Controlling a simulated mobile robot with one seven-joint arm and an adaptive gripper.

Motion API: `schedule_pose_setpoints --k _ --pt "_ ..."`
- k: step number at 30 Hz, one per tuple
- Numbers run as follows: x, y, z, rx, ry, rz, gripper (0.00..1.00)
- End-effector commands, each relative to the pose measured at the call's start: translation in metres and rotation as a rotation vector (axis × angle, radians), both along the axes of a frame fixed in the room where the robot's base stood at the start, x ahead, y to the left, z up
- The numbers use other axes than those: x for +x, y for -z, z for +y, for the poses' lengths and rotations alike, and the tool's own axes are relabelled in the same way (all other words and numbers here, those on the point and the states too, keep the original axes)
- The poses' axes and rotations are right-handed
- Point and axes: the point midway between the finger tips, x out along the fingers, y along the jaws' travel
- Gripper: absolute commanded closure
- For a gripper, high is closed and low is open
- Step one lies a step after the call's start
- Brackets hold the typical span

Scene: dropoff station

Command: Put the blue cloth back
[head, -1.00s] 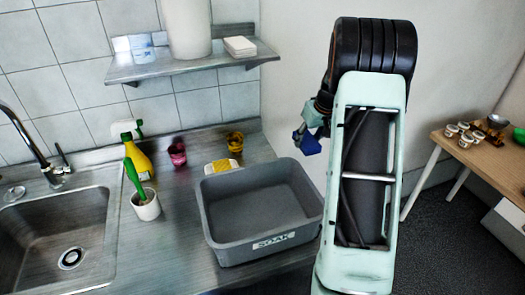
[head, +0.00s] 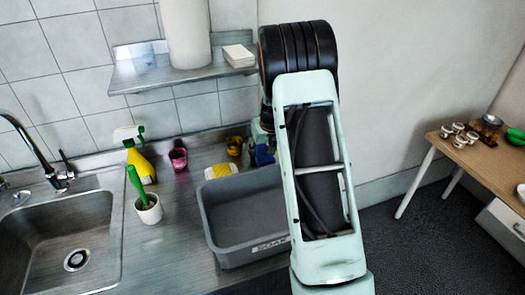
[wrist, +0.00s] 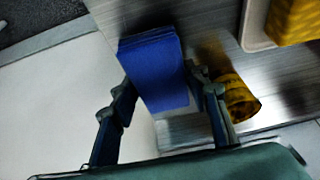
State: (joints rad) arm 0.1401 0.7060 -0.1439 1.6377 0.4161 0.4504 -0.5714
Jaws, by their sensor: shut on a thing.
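The blue cloth (wrist: 155,75) is a folded block held between the two fingers of my gripper (wrist: 160,88) in the wrist view. In the head view the cloth (head: 264,156) shows just beyond the grey tub's far edge. My gripper (head: 257,137) there is mostly hidden behind my arm. It is shut on the cloth, above the back right of the steel counter. Whether the cloth touches the counter cannot be told.
The grey SOAK tub (head: 222,254) stands close below.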

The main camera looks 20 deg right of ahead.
Motion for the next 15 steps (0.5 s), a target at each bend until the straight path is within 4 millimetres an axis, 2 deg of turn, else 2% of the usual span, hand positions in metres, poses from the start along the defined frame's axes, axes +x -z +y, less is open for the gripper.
schedule_pose_setpoints --k 11,12,15 --pt "0.0005 0.0076 0.0000 0.000 0.000 -0.002 0.84" --pt "0.0005 0.0067 0.0000 0.000 -0.001 -0.002 0.55" --pt "0.0004 0.0060 0.0000 0.000 0.000 -0.002 0.44"
